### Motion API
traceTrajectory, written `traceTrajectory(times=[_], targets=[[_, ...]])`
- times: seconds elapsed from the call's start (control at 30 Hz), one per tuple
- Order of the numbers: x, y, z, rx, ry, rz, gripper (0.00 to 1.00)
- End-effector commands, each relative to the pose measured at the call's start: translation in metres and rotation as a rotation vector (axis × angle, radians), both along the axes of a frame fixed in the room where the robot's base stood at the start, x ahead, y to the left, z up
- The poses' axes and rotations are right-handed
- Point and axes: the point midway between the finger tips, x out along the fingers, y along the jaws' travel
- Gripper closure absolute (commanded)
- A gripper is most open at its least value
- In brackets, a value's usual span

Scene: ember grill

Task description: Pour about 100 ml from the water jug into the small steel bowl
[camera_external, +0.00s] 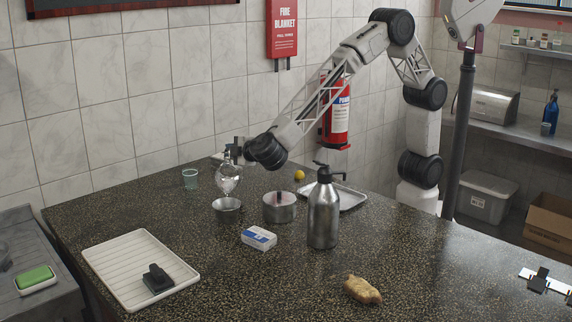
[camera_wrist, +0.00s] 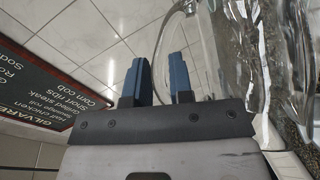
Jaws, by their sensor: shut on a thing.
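The clear glass water jug (camera_external: 228,183) is held just above the small steel bowl (camera_external: 227,211) on the dark speckled counter. It looks tipped, but its exact angle and any stream of water are too small to tell. My gripper (camera_external: 237,152) is shut on the jug, at the upper part of the glass in the outside view. In the wrist view the jug (camera_wrist: 245,55) fills the right side, close beside my blue-padded fingers (camera_wrist: 160,80). The bowl's inside and water level cannot be read.
A wider steel pot (camera_external: 279,209) stands right of the bowl, and a glass tumbler (camera_external: 190,179) behind left. Nearby are a blue-white packet (camera_external: 259,238), a steel pump bottle (camera_external: 323,215) and a metal tray (camera_external: 350,195). A white ridged tray (camera_external: 115,258) lies front left.

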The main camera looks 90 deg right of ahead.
Motion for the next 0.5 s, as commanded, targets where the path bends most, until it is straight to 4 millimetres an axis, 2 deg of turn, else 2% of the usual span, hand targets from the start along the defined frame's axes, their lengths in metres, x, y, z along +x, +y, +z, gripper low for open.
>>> traceTrajectory(times=[0.5], targets=[[0.0006,-0.0031,0.0005,0.024,-0.002,0.001,1.0]])
